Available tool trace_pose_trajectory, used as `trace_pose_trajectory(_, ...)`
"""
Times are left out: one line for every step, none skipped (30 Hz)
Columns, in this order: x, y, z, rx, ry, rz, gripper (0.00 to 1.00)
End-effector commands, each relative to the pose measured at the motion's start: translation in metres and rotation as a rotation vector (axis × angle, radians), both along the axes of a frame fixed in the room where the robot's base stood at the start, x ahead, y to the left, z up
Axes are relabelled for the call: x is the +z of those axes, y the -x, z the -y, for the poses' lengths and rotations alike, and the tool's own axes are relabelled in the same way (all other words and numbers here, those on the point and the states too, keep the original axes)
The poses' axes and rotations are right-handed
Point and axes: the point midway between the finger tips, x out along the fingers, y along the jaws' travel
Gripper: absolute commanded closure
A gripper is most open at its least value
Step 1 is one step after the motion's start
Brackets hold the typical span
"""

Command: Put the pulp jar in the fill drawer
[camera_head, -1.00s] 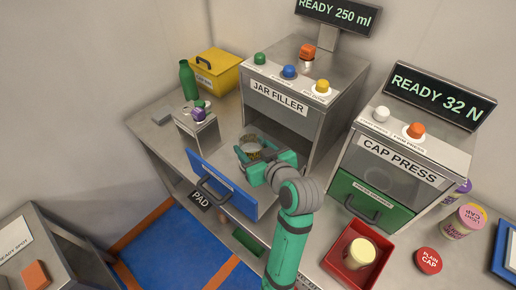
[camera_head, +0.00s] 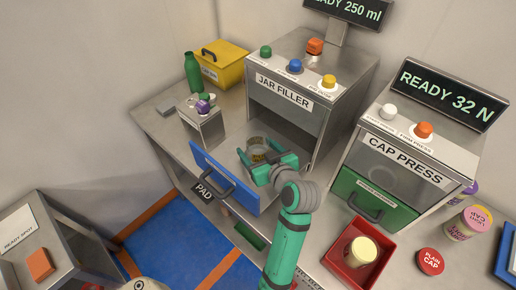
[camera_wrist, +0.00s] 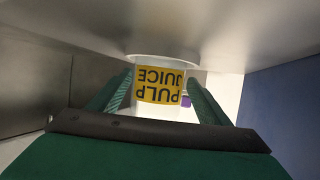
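The pulp jar (camera_head: 256,148) is a clear jar with a yellow band. It stands in the pulled-out fill drawer, which has a blue front (camera_head: 222,178), below the jar filler. In the wrist view its PULP JUICE label (camera_wrist: 160,86) appears upside down. My gripper (camera_head: 258,162) is over the drawer, on the near side of the jar. Its green fingers are spread, one toward each side of the jar, and look open. In the wrist view the fingertips (camera_wrist: 160,92) lie close to the jar's sides; whether they touch it I cannot tell.
The jar filler (camera_head: 290,95) rises right behind the drawer. The cap press (camera_head: 405,160) with its green drawer stands to the right. A red tray (camera_head: 338,270) holds a cream-topped jar. A small stand (camera_head: 203,130), a green bottle (camera_head: 192,72) and a yellow box (camera_head: 222,65) are left.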

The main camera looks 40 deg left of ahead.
Motion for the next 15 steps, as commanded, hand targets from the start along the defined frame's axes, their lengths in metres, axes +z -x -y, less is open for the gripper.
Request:
trace_pose_trajectory(0.000,0.000,0.001,-0.001,0.000,0.000,0.30)
trace_pose_trajectory(0.000,-0.001,0.001,-0.002,0.000,0.000,0.30)
trace_pose_trajectory(0.000,-0.001,0.001,-0.003,0.000,0.000,0.30)
trace_pose_trajectory(0.000,-0.001,0.002,-0.003,0.000,0.000,0.30)
trace_pose_trajectory(0.000,-0.001,0.002,-0.004,0.000,0.000,0.30)
trace_pose_trajectory(0.000,-0.001,0.002,-0.004,0.000,0.000,0.30)
trace_pose_trajectory(0.000,-0.002,0.003,-0.005,0.000,0.000,0.30)
trace_pose_trajectory(0.001,-0.001,0.004,-0.005,0.000,0.000,0.30)
trace_pose_trajectory(0.001,-0.001,0.005,-0.006,0.000,0.000,0.30)
trace_pose_trajectory(0.002,-0.001,0.007,-0.007,-0.001,0.000,0.30)
trace_pose_trajectory(0.003,0.000,0.009,-0.008,-0.001,0.000,0.30)
trace_pose_trajectory(0.005,0.002,0.012,-0.008,-0.001,0.002,0.30)
trace_pose_trajectory(0.006,0.004,0.015,-0.008,-0.001,0.002,0.30)
trace_pose_trajectory(0.008,0.005,0.019,-0.008,0.000,0.002,0.30)
trace_pose_trajectory(0.011,0.008,0.025,-0.009,-0.001,0.002,0.30)
